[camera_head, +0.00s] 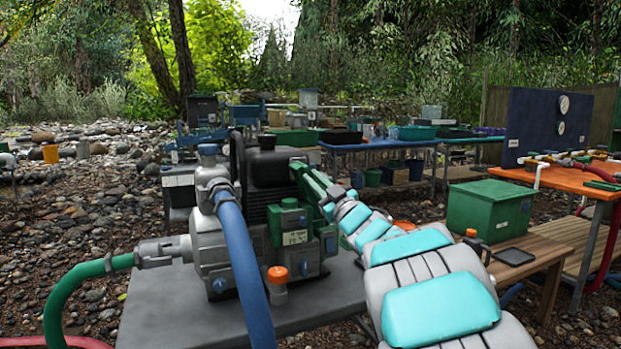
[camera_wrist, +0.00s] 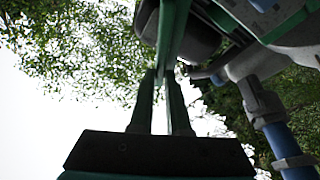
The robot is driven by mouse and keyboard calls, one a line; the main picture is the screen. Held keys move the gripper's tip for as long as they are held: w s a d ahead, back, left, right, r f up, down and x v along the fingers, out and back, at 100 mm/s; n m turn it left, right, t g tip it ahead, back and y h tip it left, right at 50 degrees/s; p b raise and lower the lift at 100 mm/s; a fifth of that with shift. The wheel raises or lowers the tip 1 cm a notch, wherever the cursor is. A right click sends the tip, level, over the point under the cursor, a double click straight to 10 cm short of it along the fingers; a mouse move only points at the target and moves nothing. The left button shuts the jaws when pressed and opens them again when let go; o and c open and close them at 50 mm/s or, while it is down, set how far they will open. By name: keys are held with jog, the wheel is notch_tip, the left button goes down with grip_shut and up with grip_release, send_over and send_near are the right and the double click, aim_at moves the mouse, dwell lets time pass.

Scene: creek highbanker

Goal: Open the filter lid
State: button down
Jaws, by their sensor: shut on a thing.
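A grey pump with a black engine (camera_head: 268,170) stands on a grey table in the head view. A green filter box (camera_head: 290,228) with a pale label sits on its front side. A flat green piece that looks like the filter lid (camera_head: 308,180) slants up beside the engine, tilted. My gripper (camera_head: 328,192) reaches it from the right, partly hidden by my arm. In the wrist view, my gripper (camera_wrist: 162,78) is shut on the thin green lid (camera_wrist: 173,35), seen nearly edge-on. The lid's hinge cannot be made out.
A blue hose (camera_head: 238,250) and a green hose (camera_head: 88,278) run from the pump. An orange-capped fitting (camera_head: 277,285) stands at the front. A green bin (camera_head: 487,211) is on a wooden bench to the right.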

jog(key=shift+w+d+f+m+t+h+p, duration=0.1)
jog(key=shift+w+d+m+t+h+p, duration=0.25)
jog(key=shift+d+m+h, duration=0.9)
jog(key=shift+w+d+f+m+t+h+p, duration=0.1)
jog(key=shift+w+d+m+t+h+p, duration=0.25)
jog(key=shift+m, duration=1.8)
jog(key=shift+w+d+f+m+t+h+p, duration=0.1)
jog(key=shift+d+m+t+h, duration=0.55)
jog(key=shift+m, duration=1.05)
jog(key=shift+d+h, duration=0.15)
jog(key=shift+h, duration=0.1)
jog(key=c, duration=0.9)
grip_release()
jog(key=shift+s, duration=0.1)
jog(key=b+v, duration=0.1)
jog(key=v, duration=0.6)
jog(key=shift+s+d, duration=0.1)
jog(key=shift+s, duration=0.25)
jog(key=shift+f, duration=0.1)
